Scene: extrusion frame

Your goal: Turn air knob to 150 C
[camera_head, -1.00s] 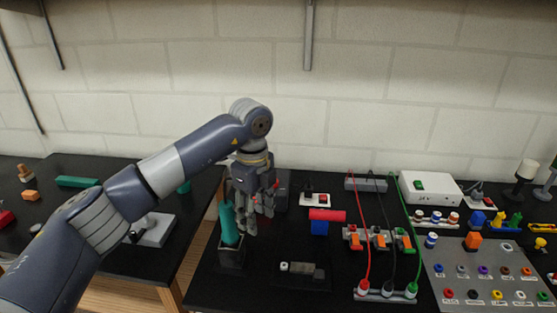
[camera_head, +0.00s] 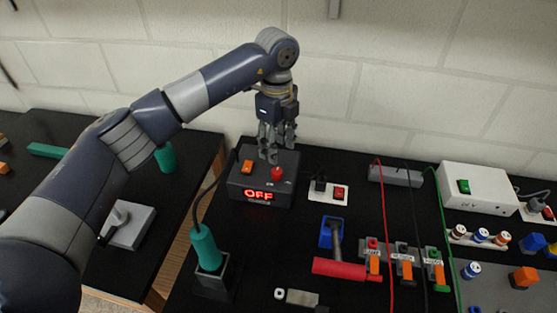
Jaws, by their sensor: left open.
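A black control box (camera_head: 246,182) stands near the back of the right table. Its front display (camera_head: 258,195) reads OFF in red. On its top are an orange rocker switch (camera_head: 247,167) and a red knob (camera_head: 277,174). I cannot read any air label or temperature mark. My left gripper (camera_head: 270,155) points down over the back of the box, just behind and above the red knob. It is open and empty, and I cannot tell whether a fingertip touches the box. My right gripper is not in view.
A green-handled tool (camera_head: 205,249) stands in a dark holder in front of the box, with a cable running up to the box. A power socket with a red switch (camera_head: 340,193) lies to the right. A red-handled tool (camera_head: 340,268) rests near a blue block (camera_head: 331,232).

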